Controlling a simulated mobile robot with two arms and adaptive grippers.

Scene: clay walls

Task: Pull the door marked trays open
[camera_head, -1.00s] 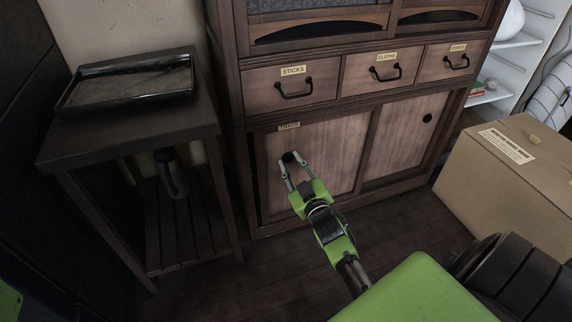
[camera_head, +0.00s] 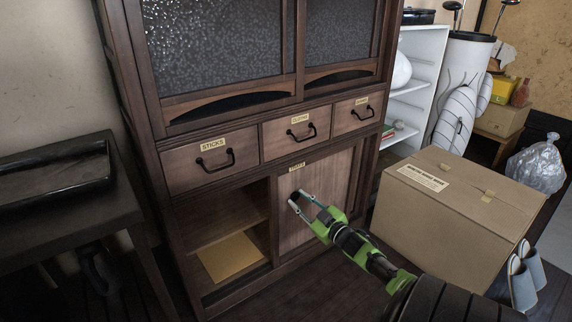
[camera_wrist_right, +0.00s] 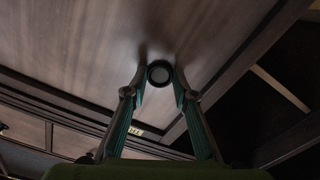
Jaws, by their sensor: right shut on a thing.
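The door marked trays (camera_head: 331,180) is a pale wooden sliding panel low in the dark cabinet, with its small label (camera_head: 297,167) at the top. It stands at the right side of the lower section, and the left side is open. My right gripper (camera_head: 299,198) is shut on the door's round dark knob; the wrist view shows the knob (camera_wrist_right: 159,73) between the fingertips of the gripper (camera_wrist_right: 161,80). My left gripper is not in view.
The opening shows a shelf (camera_head: 222,217) and a flat yellowish board (camera_head: 230,257) below it. Drawers (camera_head: 212,162) sit above. A dark side table (camera_head: 125,208) stands to the left. A cardboard box (camera_head: 440,225) stands on the floor to the right.

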